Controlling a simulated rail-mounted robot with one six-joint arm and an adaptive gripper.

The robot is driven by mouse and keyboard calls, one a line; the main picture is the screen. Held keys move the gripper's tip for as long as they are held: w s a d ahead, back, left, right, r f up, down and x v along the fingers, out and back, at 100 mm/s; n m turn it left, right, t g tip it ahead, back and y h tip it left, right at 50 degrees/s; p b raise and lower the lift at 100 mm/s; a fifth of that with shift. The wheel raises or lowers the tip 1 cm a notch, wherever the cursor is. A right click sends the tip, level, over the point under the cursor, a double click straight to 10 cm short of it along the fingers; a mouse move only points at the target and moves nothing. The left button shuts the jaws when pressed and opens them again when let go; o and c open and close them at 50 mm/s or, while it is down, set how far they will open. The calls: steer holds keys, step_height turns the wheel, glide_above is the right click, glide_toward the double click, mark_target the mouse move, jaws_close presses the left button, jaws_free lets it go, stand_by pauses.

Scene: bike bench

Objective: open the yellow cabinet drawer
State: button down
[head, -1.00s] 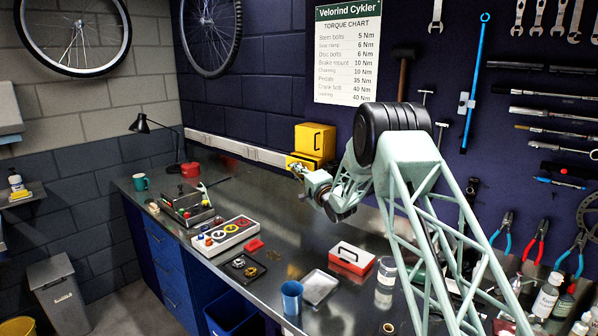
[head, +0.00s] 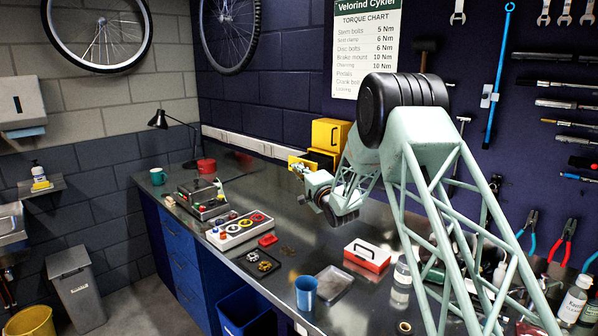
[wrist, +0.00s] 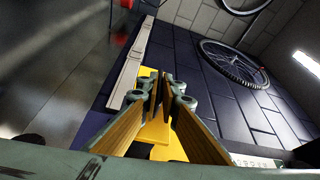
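The yellow cabinet (head: 330,134) stands on the bench against the back wall. Its upper door is closed. Its lower drawer (head: 293,159) is partly pulled out, with its front standing clear of the cabinet body. My gripper (head: 297,168) is at the drawer front. In the wrist view the two fingers (wrist: 160,92) are nearly together, with yellow (wrist: 146,72) showing behind and between them. They appear shut on the drawer handle, which is mostly hidden by the fingertips.
A white parts tray (head: 240,231) is to the left. The bench left of the drawer is clear.

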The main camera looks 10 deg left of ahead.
steer(key=c, duration=2.9)
jaws_free()
steer(key=shift+o, duration=0.2)
steer(key=shift+s+d, duration=0.1)
steer(key=shift+s, duration=0.05)
steer(key=v, duration=1.1)
steer(key=shift+s+d, duration=0.15)
steer(key=shift+s, duration=0.15)
